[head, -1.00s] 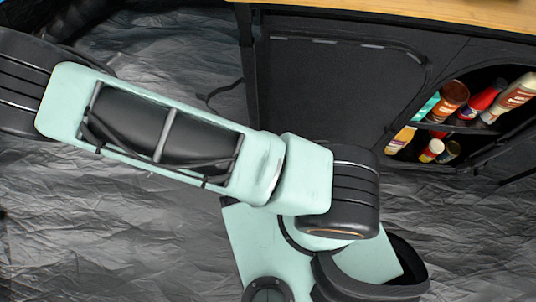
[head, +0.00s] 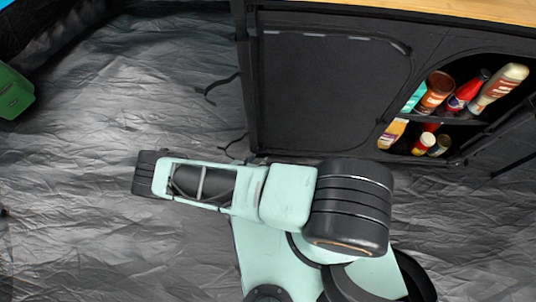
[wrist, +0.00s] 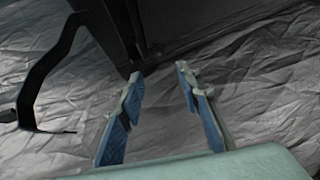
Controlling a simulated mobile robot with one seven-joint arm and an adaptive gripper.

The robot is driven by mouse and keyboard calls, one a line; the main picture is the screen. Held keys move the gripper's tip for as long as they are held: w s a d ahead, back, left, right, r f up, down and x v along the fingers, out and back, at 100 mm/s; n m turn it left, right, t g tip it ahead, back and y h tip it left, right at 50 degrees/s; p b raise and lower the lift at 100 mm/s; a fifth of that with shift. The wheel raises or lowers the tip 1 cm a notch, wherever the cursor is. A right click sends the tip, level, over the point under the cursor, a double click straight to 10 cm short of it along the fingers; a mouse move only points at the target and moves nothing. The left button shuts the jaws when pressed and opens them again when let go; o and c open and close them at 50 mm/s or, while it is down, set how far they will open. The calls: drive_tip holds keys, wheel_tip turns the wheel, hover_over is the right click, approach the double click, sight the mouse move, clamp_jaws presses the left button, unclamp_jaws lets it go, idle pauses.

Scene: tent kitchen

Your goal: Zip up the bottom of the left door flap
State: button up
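The left door flap (head: 335,85) is a dark fabric panel on the front of the black cabinet in the head view. A pale line shows along its top edge; its bottom edge is partly hidden by my arm, and I cannot make out a zip pull. In the wrist view my gripper (wrist: 158,80) is open, with blue pads apart and nothing between them. Its fingertips are close to the lower end of a dark upright cabinet edge (wrist: 118,35); I cannot tell whether they touch. In the head view my gripper cannot be made out.
A black strap (wrist: 45,85) hangs left of my gripper in the wrist view. Shelves to the flap's right hold several bottles (head: 436,92). A wooden top (head: 420,10) overhangs the cabinet. A green object (head: 14,92) is at far left. The wrinkled grey floor (head: 120,100) is otherwise open.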

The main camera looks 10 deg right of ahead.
sight(268, 152)
drive_tip(key=b+x, duration=0.3)
drive_tip(key=x, duration=0.6)
drive_tip(key=shift+f+b, duration=0.1)
drive_tip(key=shift+b, duration=0.3)
drive_tip(key=shift+w+d+f, duration=0.2)
drive_tip(key=shift+w+f, duration=0.1)
drive_tip(key=shift+w, duration=0.1)
drive_tip(key=shift+c, duration=0.5)
clamp_jaws()
